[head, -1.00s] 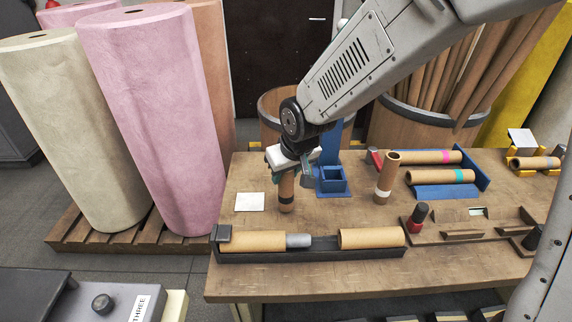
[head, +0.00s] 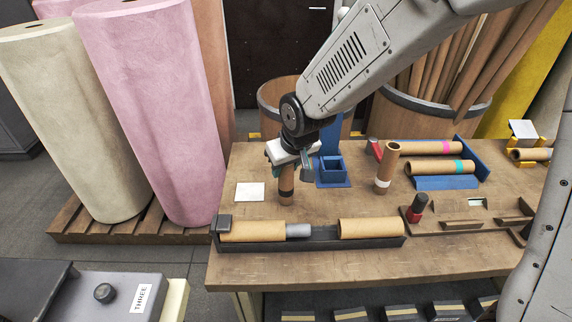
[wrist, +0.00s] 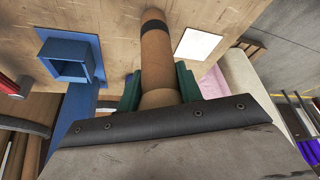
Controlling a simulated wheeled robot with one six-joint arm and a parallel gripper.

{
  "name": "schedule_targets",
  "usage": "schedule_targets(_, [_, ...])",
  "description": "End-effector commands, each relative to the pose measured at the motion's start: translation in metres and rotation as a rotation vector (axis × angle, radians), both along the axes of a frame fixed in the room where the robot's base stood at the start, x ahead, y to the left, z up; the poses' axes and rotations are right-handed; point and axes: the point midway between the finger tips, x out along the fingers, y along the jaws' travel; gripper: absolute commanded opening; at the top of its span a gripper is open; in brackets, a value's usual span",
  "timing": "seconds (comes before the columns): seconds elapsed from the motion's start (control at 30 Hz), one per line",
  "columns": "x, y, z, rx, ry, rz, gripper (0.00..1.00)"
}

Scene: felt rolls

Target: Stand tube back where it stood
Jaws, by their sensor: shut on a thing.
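My gripper (head: 289,168) is shut on a brown cardboard tube (head: 286,190) with a black band near its lower end. The tube is upright, between a white square (head: 249,192) on the left and a blue square socket (head: 332,170) on the right. In the wrist view, the green fingers (wrist: 158,88) clasp the tube (wrist: 156,55) on both sides, and the black band shows toward its far end. The lower end is at or just above the wooden table (head: 235,265); I cannot tell whether it touches.
A dark rack (head: 320,244) with tubes lies in front of the gripper. Another upright tube (head: 386,168) stands to the right, near a blue tray (head: 446,183) with banded tubes. A red-and-black object (head: 416,209) stands right of the rack. Large felt rolls (head: 150,100) stand left of the table.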

Motion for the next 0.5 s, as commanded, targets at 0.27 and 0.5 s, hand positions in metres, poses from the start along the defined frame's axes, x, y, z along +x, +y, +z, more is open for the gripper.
schedule_targets(0.27, [-0.0001, 0.0, -0.0043, 0.0, 0.0, 0.0, 0.0])
schedule_targets(0.5, [0.0, 0.0, -0.004, 0.0, 0.0, 0.0, 0.61])
